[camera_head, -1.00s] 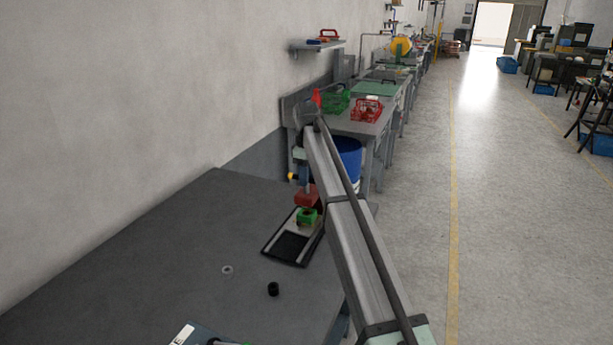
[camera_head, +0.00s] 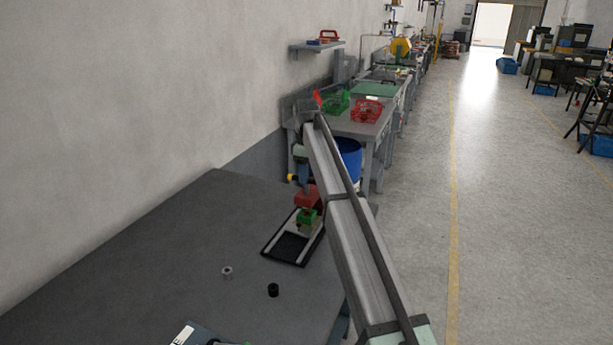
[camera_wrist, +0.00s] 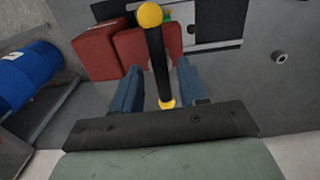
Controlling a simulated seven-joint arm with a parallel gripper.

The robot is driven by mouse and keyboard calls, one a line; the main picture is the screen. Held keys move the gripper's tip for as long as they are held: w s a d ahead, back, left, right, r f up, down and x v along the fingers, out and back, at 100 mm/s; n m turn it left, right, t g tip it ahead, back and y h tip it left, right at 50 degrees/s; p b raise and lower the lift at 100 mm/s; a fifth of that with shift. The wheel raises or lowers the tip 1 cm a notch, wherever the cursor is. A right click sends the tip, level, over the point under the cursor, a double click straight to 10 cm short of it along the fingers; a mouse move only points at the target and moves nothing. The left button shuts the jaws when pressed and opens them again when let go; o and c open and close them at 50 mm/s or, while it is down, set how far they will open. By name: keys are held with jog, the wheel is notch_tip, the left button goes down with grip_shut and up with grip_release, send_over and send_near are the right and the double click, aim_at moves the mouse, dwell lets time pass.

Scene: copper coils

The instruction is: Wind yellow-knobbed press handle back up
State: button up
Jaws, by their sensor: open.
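The press handle (camera_wrist: 159,62) is a black bar with a yellow knob (camera_wrist: 150,15) at its far end and a second yellow end (camera_wrist: 167,104) close to my gripper, in the wrist view. My gripper (camera_wrist: 157,72) is open, with one blue finger on each side of the bar and a gap visible at both sides. The red press body (camera_wrist: 98,50) lies beyond the fingers. In the head view, the press (camera_head: 307,197) stands on the table's far end, a yellow knob (camera_head: 292,178) shows at its left, and my arm hides part of it.
A black tray with light rails (camera_head: 291,250) lies at the press's foot with a green block (camera_head: 308,217) above it. A grey ring (camera_head: 227,272) and a black ring (camera_head: 273,290) lie on the dark table (camera_head: 160,260). A blue barrel (camera_wrist: 27,75) stands beyond the table edge.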

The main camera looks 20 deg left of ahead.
jog(key=shift+r, duration=3)
